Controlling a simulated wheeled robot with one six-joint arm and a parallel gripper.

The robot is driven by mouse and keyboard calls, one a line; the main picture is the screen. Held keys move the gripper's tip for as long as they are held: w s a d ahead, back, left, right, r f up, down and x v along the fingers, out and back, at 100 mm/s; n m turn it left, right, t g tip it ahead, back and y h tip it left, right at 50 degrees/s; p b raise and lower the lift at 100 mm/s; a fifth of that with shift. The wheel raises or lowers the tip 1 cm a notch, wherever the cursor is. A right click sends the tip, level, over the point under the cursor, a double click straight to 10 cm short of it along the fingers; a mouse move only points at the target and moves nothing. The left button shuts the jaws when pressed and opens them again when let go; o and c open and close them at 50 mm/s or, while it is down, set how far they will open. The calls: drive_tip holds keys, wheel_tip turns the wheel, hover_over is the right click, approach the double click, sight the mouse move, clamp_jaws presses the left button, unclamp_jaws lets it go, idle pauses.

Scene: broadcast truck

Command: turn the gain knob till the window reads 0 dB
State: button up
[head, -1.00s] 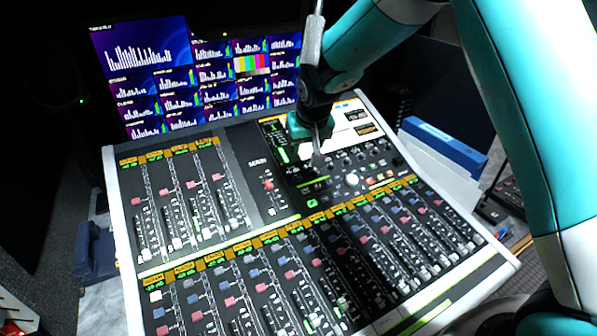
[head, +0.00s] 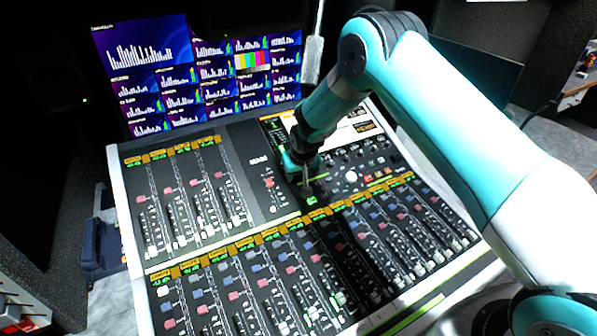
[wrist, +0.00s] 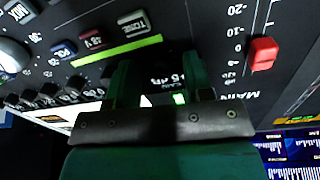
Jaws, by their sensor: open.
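My gripper (head: 305,176) is low over the centre section of the mixing console (head: 243,170) in the head view. In the wrist view its two green fingers (wrist: 160,72) are apart, with a dark panel patch between them. A small dark window (wrist: 167,82) there shows pale characters ending in "dB"; its number is partly hidden and I cannot read it surely. A bright green lit spot (wrist: 180,98) is beside it. The gain knob cannot be made out; the fingers and the bracket cover that area. I cannot tell whether the fingers touch it.
A red fader cap (wrist: 263,53) on the MAIN scale is right of the fingers in the wrist view. Buttons, including a red 48V one (wrist: 92,38), and small knobs lie to the left. Monitors (head: 200,75) stand behind the console. Faders cover the console's front.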

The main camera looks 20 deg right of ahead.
clamp_jaws()
drive_tip(key=shift+f+n+b, duration=0.1)
drive_tip(key=shift+n+b, duration=0.2)
drive_tip(key=shift+b, duration=0.1)
drive_tip(key=shift+n+b, duration=0.8)
drive_tip(key=shift+n, duration=0.1)
drive_tip(key=shift+n+b, duration=1.05)
drive_tip(key=shift+n, duration=0.65)
unclamp_jaws()
